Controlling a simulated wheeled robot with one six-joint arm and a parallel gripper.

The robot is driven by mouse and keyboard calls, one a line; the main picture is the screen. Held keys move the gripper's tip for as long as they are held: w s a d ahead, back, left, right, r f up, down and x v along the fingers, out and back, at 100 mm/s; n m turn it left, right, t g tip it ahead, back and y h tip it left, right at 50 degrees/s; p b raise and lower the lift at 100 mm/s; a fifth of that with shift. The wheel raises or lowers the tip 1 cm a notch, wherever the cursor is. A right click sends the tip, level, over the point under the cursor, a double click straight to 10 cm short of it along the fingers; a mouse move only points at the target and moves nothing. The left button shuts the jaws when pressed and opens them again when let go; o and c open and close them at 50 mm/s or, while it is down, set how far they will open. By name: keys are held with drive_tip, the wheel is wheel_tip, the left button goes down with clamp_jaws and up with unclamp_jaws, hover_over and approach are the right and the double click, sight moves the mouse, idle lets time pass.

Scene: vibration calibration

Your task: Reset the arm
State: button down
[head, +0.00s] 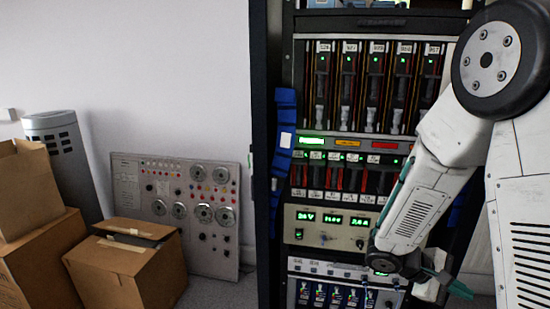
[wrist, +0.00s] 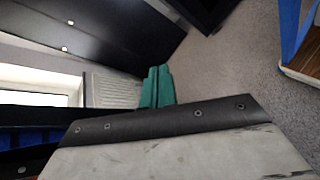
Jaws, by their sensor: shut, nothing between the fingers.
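My white arm stands at the right of the head view, bent down in front of an equipment rack (head: 270,180). My gripper (head: 460,290) is at the lower right of the head view, beside the rack's lower panels, with its green fingers pointing right. In the wrist view the green fingers of my gripper (wrist: 157,88) lie side by side, shut and empty. No object is held.
A panel with dials (head: 155,190) leans on the wall at left. Cardboard boxes (head: 130,270) and a grey tower unit (head: 62,150) stand beside it. The wrist view shows grey floor (wrist: 225,65), a radiator (wrist: 115,88) and a bright window (wrist: 40,80).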

drive_tip(key=s+a+r+m+t+y, duration=0.5)
drive_tip(key=s+a+r+y, duration=0.7)
drive_tip(key=s+a+r, duration=0.3)
drive_tip(key=a+r+m, duration=0.1)
drive_tip(key=a+r, duration=0.1)
drive_tip(key=a, duration=0.1)
drive_tip(key=shift+s+a+r, duration=0.15)
drive_tip(key=shift+s+a, duration=0.05)
drive_tip(key=shift+a, duration=0.05)
